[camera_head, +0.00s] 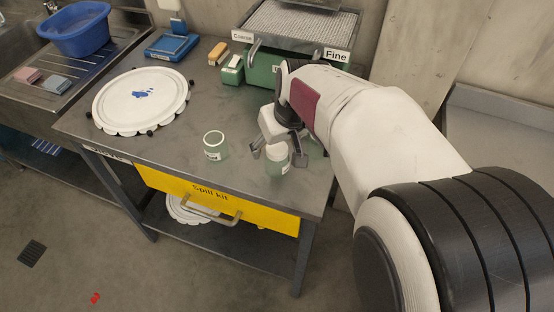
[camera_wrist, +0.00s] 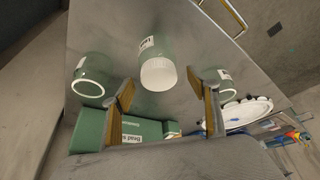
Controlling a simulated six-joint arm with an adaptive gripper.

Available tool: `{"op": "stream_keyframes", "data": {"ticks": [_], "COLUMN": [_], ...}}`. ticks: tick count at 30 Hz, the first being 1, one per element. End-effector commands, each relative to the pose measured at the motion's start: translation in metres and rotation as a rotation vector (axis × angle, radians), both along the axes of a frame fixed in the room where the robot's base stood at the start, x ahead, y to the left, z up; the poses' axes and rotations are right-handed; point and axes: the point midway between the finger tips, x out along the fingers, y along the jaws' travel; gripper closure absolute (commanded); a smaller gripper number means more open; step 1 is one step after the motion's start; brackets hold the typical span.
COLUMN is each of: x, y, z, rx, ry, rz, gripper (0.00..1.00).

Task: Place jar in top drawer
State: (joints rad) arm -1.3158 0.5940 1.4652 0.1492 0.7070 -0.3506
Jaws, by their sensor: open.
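A green jar with a white lid (camera_head: 277,157) stands upright on the grey bench near its front edge. It also shows in the wrist view (camera_wrist: 158,72), in front of my fingers. My gripper (camera_head: 278,144) is open, with its fingers spread on either side of the jar; I cannot tell whether they touch it. It also shows in the wrist view (camera_wrist: 166,94). Another green jar with a pale rim (camera_head: 215,147) stands to the left. A third jar (camera_wrist: 88,85) shows in the wrist view. A yellow drawer marked "Spill kit" (camera_head: 180,184) sits shut under the bench top.
A round white plate (camera_head: 120,108) with a blue smear lies on the bench at left. A labelled cabinet with "Coarse" and "Fine" (camera_head: 270,70) stands at the back. A blue basin (camera_head: 78,40) sits on the sink at far left. The bench between plate and left jar is clear.

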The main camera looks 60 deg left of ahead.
Motion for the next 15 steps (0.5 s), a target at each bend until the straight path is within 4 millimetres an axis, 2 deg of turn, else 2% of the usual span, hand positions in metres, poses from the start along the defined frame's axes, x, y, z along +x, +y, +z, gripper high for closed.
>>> {"op": "stream_keyframes", "data": {"ticks": [8,15], "x": [0.000,-0.001], "y": [0.001,0.003], "z": [-0.008,-0.034], "rx": [-0.001,-0.003], "ry": [0.000,0.001], "rz": [0.000,-0.001], "gripper": [0.40,0.40]}}
